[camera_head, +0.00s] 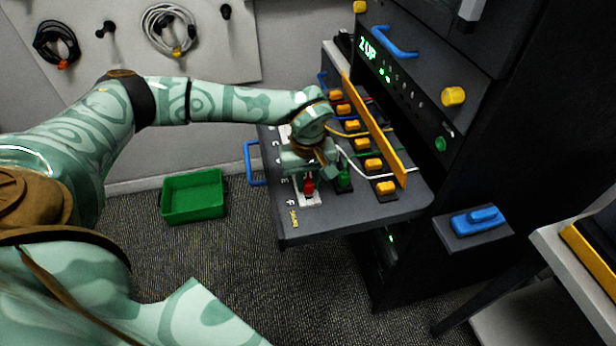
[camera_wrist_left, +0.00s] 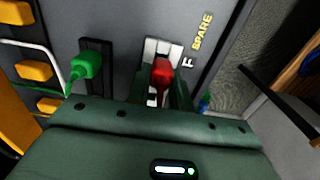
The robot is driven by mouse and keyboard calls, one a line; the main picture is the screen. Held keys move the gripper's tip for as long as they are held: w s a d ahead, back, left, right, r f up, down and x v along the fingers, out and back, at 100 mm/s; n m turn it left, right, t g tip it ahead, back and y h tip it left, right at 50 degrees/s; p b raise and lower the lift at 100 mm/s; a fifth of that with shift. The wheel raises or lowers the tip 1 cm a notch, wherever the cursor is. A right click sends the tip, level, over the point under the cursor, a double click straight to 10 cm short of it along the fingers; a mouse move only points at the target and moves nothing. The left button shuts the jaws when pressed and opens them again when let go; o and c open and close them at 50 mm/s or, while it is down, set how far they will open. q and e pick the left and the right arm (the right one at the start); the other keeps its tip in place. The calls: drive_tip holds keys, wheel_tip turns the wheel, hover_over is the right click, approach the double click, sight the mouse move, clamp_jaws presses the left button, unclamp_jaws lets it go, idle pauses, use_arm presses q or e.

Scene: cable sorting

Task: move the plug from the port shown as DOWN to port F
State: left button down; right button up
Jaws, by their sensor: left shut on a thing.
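A red plug (camera_head: 308,187) is at the white port plate (camera_head: 312,201) by the letter F on the pulled-out shelf. In the left wrist view the red plug (camera_wrist_left: 161,72) stands over the white port plate (camera_wrist_left: 150,46), beside the F and SPARE labels. My left gripper (camera_head: 306,171) is shut on the red plug; its fingers (camera_wrist_left: 162,92) lie on both sides of it. I cannot tell how deep the plug sits. A green plug (camera_head: 344,178) on a dark plate is just to its right. My arm hides the ports farther back. My right gripper is not in view.
Several orange blocks (camera_head: 386,188) with coloured cables line the shelf (camera_head: 345,219) before an upright orange bar (camera_head: 373,125). The rack's display (camera_head: 368,47) shows green characters, apparently ending in UP. A green bin (camera_head: 193,196) stands on the floor to the left.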

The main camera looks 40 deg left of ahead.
use_arm(q)
drive_tip(key=shift+f, duration=0.65)
idle(0.8)
drive_tip(key=c, duration=0.7)
unclamp_jaws()
drive_tip(key=shift+r, duration=0.15)
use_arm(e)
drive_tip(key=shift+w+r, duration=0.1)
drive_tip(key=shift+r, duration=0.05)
use_arm(q)
wheel_tip(320, 180, up, 7)
drive_tip(key=p, duration=0.6)
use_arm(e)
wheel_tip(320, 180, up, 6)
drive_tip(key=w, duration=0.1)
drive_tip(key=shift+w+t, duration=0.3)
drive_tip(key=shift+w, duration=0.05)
use_arm(q)
drive_tip(key=shift+f, duration=0.2)
